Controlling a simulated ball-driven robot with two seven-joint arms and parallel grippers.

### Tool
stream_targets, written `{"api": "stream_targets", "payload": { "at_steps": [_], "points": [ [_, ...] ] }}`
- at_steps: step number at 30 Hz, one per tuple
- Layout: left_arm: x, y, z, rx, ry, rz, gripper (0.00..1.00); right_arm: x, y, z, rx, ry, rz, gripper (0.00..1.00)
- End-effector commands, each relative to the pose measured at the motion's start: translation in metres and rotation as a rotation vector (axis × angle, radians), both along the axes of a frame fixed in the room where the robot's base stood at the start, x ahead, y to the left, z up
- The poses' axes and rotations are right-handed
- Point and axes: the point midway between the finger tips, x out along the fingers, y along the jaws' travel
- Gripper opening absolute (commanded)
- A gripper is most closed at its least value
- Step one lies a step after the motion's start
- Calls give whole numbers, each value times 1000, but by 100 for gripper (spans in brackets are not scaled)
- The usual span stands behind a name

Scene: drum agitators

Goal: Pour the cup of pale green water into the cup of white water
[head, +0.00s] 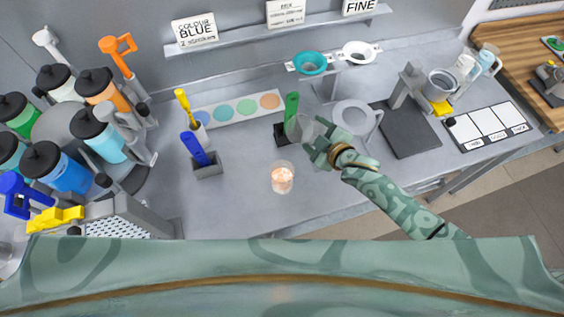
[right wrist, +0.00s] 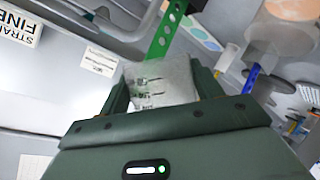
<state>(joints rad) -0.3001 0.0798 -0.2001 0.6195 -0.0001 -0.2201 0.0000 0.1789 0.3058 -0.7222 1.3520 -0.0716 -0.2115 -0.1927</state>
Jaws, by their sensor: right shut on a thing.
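My right gripper (head: 316,146) is shut on a clear cup (head: 300,129), held up over the bench near the green-handled tool. The held cup looks pale grey-green; its liquid level is hard to make out. In the right wrist view the held cup (right wrist: 160,84) sits between the two fingers. A second clear cup (head: 282,178) stands upright on the bench, to the lower left of the held cup and apart from it. Its contents look whitish peach. It also shows at the upper right of the right wrist view (right wrist: 280,42). My left gripper is out of view.
A green tool (head: 291,106) stands in a dark holder right behind the held cup. A blue tool in a grey holder (head: 207,170) stands left of the standing cup. A carousel of coloured bottles (head: 72,122) fills the left. The bench around the standing cup is clear.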

Motion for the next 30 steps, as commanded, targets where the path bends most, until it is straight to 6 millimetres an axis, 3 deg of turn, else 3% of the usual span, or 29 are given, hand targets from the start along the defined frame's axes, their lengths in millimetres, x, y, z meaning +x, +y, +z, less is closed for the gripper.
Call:
{"api": "stream_targets", "payload": {
  "at_steps": [1, 6, 15, 18, 30],
  "points": [
    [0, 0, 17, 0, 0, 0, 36, 2, -2, 11, 45, 35, 0, 41],
    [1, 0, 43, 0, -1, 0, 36, 8, -10, 30, 175, 126, 2, 41],
    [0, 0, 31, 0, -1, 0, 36, 14, -18, 29, 423, 306, 2, 41],
    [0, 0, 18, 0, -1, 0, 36, 14, -18, 21, 486, 350, 3, 41],
    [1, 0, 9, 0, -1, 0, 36, 14, -19, 21, 568, 409, 1, 41]
  ]
}}
